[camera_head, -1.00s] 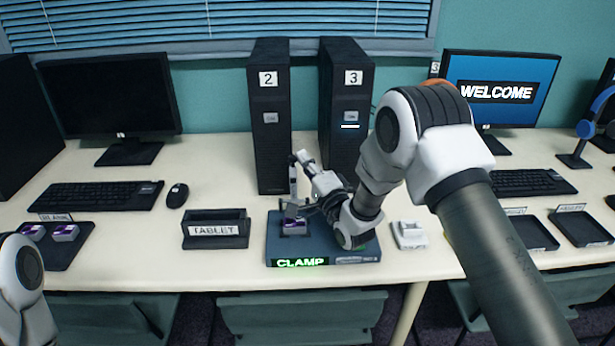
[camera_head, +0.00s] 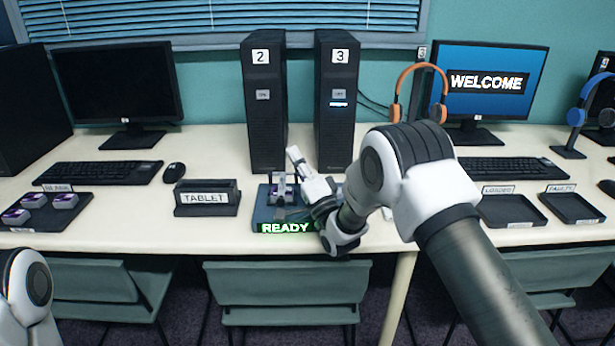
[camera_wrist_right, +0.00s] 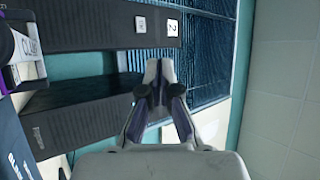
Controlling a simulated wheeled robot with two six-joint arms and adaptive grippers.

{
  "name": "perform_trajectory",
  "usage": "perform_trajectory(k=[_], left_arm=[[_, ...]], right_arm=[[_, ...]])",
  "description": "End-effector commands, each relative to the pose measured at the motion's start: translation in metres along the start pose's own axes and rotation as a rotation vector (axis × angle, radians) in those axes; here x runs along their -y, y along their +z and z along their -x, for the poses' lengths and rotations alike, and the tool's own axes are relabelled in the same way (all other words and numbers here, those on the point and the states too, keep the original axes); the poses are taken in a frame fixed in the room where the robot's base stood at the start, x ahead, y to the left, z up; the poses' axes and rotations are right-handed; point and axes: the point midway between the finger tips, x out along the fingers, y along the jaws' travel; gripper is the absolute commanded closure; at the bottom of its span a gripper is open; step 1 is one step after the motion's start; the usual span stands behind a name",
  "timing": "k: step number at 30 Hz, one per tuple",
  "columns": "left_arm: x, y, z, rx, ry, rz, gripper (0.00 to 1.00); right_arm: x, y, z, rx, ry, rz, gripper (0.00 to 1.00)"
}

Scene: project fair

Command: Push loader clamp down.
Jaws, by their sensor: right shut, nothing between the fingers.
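The loader (camera_head: 262,212) is a dark blue base on the table in front of the two black towers. Its front sign glows green and reads READY (camera_head: 286,228). The loader's pale clamp part (camera_head: 281,184) sits on the base, partly hidden by my right arm, so its exact angle is hard to tell. A "CLAMP" label (camera_wrist_right: 27,44) shows at the left edge of the right wrist view. My right gripper (camera_head: 295,156) is shut and empty, raised just above and right of the clamp. Its closed fingers show in the right wrist view (camera_wrist_right: 158,72). My left gripper is out of view.
Towers 2 (camera_head: 266,120) and 3 (camera_head: 336,130) stand close behind the loader. A TABLET holder (camera_head: 207,208) is to its left, and a tray (camera_head: 30,219) with purple-and-white modules is further left. Orange headphones (camera_head: 413,72) and dark trays (camera_head: 512,211) are to the right.

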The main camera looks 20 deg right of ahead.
Motion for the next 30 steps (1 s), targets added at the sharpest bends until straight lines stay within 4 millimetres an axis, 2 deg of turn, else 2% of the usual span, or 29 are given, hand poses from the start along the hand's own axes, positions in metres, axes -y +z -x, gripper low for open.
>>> perform_trajectory(k=[6,12,17,30], left_arm=[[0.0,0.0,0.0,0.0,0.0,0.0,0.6],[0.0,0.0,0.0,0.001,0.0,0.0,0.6],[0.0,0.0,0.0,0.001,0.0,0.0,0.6],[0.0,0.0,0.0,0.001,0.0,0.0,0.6]], right_arm=[[0.0,0.0,0.052,-0.001,0.004,-0.001,1.0],[0.002,0.0,0.09,-0.001,0.0,0.0,1.0],[0.004,0.0,0.101,-0.001,-0.003,0.001,1.0],[0.004,0.0,0.101,-0.001,-0.004,0.001,1.0]])
